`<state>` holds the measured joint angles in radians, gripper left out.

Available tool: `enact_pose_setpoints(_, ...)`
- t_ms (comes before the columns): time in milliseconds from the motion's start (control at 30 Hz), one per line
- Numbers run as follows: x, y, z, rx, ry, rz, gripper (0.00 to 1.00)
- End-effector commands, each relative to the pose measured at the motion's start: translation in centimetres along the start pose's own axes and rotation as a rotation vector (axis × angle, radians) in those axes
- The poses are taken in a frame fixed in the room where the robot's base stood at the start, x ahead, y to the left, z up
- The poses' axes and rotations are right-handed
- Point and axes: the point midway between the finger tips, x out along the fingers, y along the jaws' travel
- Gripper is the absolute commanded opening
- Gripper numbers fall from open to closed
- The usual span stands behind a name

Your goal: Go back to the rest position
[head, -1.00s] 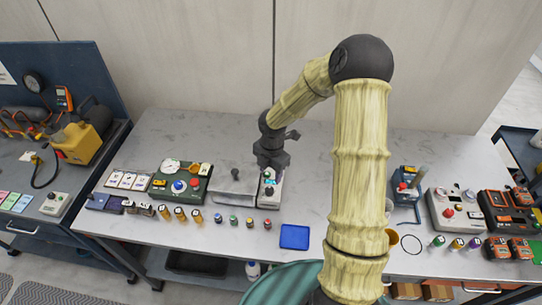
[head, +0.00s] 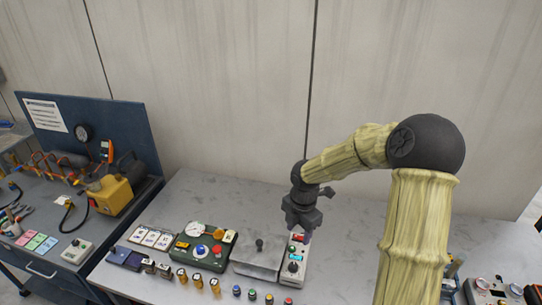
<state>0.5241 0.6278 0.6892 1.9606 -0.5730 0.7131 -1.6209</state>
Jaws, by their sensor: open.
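My gripper (head: 301,222) is dark grey and points down at the end of my arm. It is above the far end of a small light-coloured control box (head: 291,272) with a dark knob and a small lit display. The gripper is open, and I see nothing held in it. Whether its fingertips touch the box cannot be told from this view.
Left of the box are a grey metal block (head: 258,257) with a knob and a green panel (head: 203,247) with a gauge. Several small coloured cylinders line the front. A dark bench (head: 75,230) with a yellow device (head: 113,195) stands left. The wall is close behind.

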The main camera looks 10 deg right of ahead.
Motion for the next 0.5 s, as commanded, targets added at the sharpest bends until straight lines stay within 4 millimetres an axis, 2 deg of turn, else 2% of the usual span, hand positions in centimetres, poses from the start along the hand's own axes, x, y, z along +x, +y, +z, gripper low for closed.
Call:
enact_pose_setpoints(133, -0.1, -0.5, -0.5, 0.057, -0.007, -0.006, 0.5)
enact_pose_setpoints(233, -0.4, -1.4, -1.4, 0.179, -0.018, -0.013, 0.5)
enact_pose_setpoints(500, -2.0, -5.5, -4.5, 0.763, -0.06, 0.008, 0.5)
